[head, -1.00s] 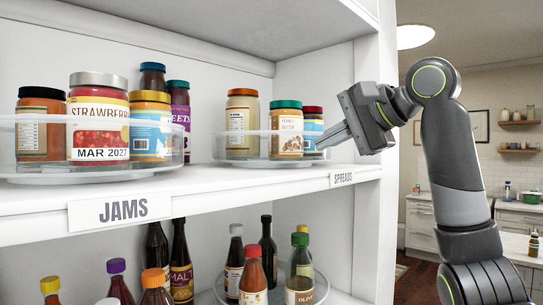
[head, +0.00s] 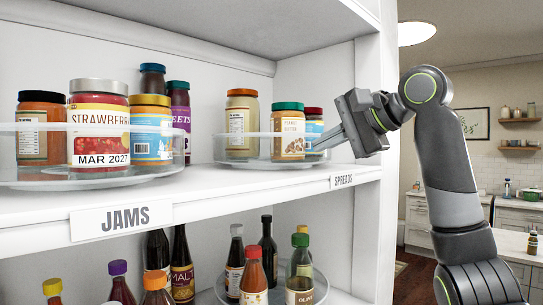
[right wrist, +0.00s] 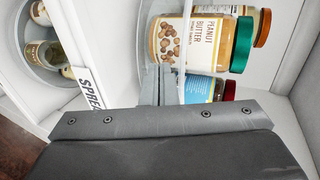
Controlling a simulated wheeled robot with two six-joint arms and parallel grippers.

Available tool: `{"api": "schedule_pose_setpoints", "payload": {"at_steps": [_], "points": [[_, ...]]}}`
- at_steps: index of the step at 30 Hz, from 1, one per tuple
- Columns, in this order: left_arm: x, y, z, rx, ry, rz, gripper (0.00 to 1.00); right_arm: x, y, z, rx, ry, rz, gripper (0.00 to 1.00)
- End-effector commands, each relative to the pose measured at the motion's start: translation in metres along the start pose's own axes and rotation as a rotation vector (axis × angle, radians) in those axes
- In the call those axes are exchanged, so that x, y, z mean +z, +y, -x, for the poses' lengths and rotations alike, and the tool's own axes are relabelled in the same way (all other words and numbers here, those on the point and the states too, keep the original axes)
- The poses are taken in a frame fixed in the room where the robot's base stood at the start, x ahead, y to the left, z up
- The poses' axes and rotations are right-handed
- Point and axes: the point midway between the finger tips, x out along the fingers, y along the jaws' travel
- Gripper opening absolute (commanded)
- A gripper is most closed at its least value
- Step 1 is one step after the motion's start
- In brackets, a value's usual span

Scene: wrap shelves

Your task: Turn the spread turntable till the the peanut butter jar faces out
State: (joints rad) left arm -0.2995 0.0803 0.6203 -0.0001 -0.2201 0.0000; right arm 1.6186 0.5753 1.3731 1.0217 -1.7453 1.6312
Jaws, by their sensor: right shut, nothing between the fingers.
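The spread turntable (head: 224,161) is a round clear-walled tray on the upper shelf, above the SPREADS label. The peanut butter jar (head: 291,145), with a green lid, stands at its front right; its label is partly turned to the right in the head view. In the right wrist view the jar (right wrist: 190,40) shows its PEANUT BUTTER label and hazelnut-like picture. My right gripper (head: 319,146) is shut and empty, its fingertips at the right side of the turntable's rim, near the jar. I cannot tell whether they touch the rim. My left gripper is not in view.
An orange-lidded jar (head: 240,110) and a red-lidded blue-labelled jar (head: 314,127) share the turntable. The jam turntable (head: 95,180) with several jars stands at the left. Bottles stand on the shelf below. The shelf's side wall (head: 366,70) is close to my right gripper.

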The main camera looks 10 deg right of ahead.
Motion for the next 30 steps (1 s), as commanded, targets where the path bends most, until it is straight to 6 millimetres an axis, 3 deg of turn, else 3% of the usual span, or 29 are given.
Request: {"api": "schedule_pose_setpoints", "payload": {"at_steps": [9, 23, 30], "points": [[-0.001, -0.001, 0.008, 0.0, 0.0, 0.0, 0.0, -0.019, 0.001, 0.004, 0.001, 0.001, -0.001, 0.0], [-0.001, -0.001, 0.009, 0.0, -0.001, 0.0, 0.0, -0.023, 0.001, 0.004, 0.0, 0.0, -0.001, 0.0], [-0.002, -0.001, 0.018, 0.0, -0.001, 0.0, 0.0, -0.035, -0.001, 0.003, 0.002, 0.001, -0.002, 0.0]]}}
